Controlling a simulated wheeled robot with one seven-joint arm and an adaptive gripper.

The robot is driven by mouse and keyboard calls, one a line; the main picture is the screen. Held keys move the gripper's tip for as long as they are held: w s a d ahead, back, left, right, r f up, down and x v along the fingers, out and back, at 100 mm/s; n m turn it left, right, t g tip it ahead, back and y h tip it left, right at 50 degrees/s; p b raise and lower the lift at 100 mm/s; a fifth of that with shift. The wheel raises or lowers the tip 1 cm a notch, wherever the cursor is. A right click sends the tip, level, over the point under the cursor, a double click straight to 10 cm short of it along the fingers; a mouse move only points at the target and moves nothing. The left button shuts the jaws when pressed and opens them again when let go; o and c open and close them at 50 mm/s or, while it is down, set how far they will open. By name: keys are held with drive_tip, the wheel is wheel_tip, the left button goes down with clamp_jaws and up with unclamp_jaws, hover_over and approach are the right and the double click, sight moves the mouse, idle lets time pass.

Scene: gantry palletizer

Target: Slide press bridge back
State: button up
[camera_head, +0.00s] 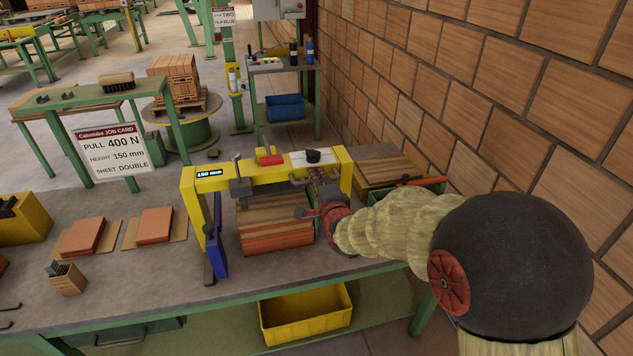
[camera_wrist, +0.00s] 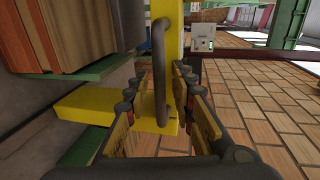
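The yellow press bridge (camera_head: 262,173) spans a stack of reddish-brown sheets (camera_head: 277,228) on the bench, with a small display reading 150 mm on its beam. A dark bar handle (camera_wrist: 159,70) is fixed to the yellow bridge (camera_wrist: 85,108) in the wrist view. My gripper (camera_head: 312,202) is at the right part of the bridge, in front of it. In the wrist view my gripper (camera_wrist: 160,88) has its fingers spread on both sides of the handle, with gaps visible. The contact at the fingertips is partly hidden in the head view.
A blue lever (camera_head: 216,240) stands at the bridge's left leg. Brown sheet stacks (camera_head: 155,226) lie further left on the bench (camera_head: 140,275). A yellow bin (camera_head: 305,312) sits below. A job card (camera_head: 113,150) reads PULL 400 N.

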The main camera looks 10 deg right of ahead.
drive_tip(key=shift+c, duration=1.2)
clamp_jaws()
